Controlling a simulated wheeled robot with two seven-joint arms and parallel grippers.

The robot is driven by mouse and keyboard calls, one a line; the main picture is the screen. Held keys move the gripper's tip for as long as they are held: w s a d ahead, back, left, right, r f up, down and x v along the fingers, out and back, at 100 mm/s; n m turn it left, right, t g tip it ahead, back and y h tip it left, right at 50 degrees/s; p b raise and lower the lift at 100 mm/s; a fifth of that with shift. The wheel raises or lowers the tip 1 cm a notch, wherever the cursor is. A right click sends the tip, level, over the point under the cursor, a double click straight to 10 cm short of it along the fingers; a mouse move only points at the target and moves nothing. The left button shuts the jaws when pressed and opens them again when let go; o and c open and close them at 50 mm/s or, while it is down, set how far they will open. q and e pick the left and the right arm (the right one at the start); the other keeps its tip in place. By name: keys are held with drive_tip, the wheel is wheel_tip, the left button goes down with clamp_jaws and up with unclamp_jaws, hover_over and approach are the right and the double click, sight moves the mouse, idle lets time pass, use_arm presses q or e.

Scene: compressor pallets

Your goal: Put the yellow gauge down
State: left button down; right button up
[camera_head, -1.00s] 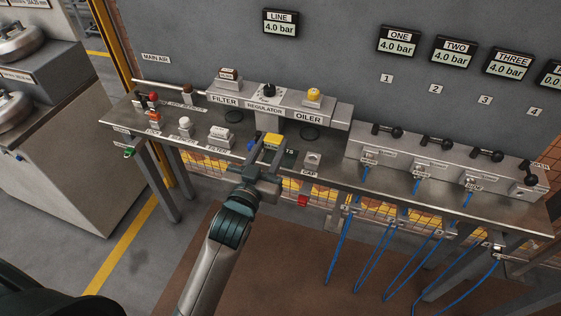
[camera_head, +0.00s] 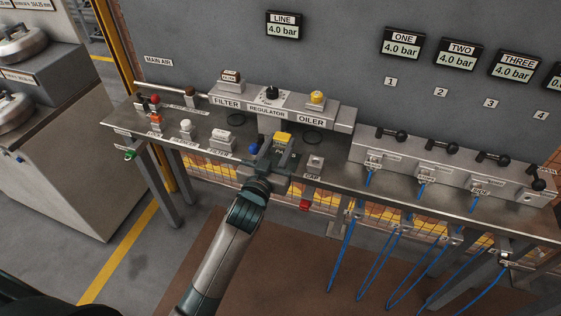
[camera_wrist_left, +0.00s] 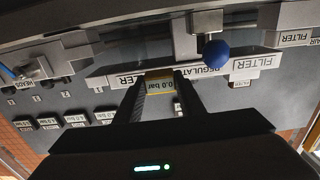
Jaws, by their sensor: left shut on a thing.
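My left gripper (camera_head: 280,150) is over the front middle of the metal bench and is shut on the yellow gauge (camera_head: 283,137). The gauge's yellow top shows between the fingers in the head view. My right gripper is not in view.
A blue ball (camera_head: 253,149) is close left of the gripper. The filter, regulator and oiler unit (camera_head: 270,103) stands behind. White-capped parts (camera_head: 220,136) lie left, a small grey block (camera_head: 315,163) right. The valve manifold (camera_head: 440,170) fills the right side.

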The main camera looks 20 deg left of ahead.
use_arm(q)
wheel_tip(320, 180, down, 3)
drive_tip(key=shift+f, duration=0.2)
drive_tip(key=shift+f, duration=1.9)
drive_tip(key=shift+f, duration=0.1)
drive_tip(key=c, duration=1.2)
unclamp_jaws()
